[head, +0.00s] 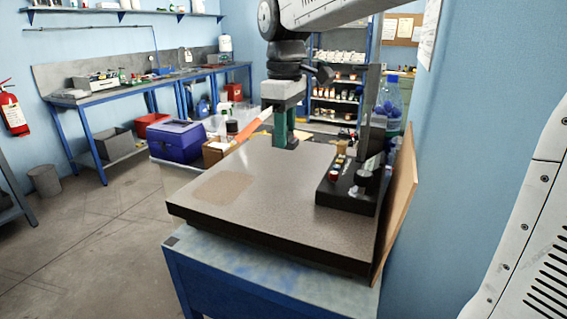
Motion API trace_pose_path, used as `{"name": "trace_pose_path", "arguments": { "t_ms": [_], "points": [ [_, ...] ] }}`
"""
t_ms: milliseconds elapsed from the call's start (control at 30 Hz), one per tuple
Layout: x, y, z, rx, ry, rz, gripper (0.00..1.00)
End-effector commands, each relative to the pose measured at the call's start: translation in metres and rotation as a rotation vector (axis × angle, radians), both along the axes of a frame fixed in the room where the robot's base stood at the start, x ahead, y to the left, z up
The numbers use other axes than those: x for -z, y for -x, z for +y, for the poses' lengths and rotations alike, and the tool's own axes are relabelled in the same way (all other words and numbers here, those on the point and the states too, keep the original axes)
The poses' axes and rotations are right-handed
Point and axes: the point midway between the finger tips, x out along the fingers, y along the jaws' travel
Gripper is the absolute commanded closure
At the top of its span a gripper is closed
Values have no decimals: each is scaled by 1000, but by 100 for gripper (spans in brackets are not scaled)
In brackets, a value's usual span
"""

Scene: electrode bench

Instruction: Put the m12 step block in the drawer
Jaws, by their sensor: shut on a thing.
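My gripper (286,138) is in the middle of the head view, pointing down over the far part of the grey stone-topped plate (270,185). Its grey body sits above dark green parts, and it is shut on a small dark piece that I take to be the m12 step block. The fingers largely hide this piece, so its shape is unclear. I cannot tell whether it touches the plate. The plate lies on a blue bench (260,290). No open drawer can be made out.
A black control box (345,192) with knobs stands on the plate's right side, near an upright board (398,200) and a large bottle (390,100). A blue cooler (178,142) and a brown box (214,152) are behind left. The plate's front left is clear.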

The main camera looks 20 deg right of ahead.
Motion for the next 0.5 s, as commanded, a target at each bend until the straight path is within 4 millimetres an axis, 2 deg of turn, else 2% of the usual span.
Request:
{"name": "trace_pose_path", "arguments": {
  "t_ms": [133, 333, 500],
  "points": [
    [7, 0, 0, 0, 0, 1, 100],
    [45, 0, 0, 0, 0, 3, 100],
    [62, 0, 0, 0, 0, 0, 100]
  ]
}}
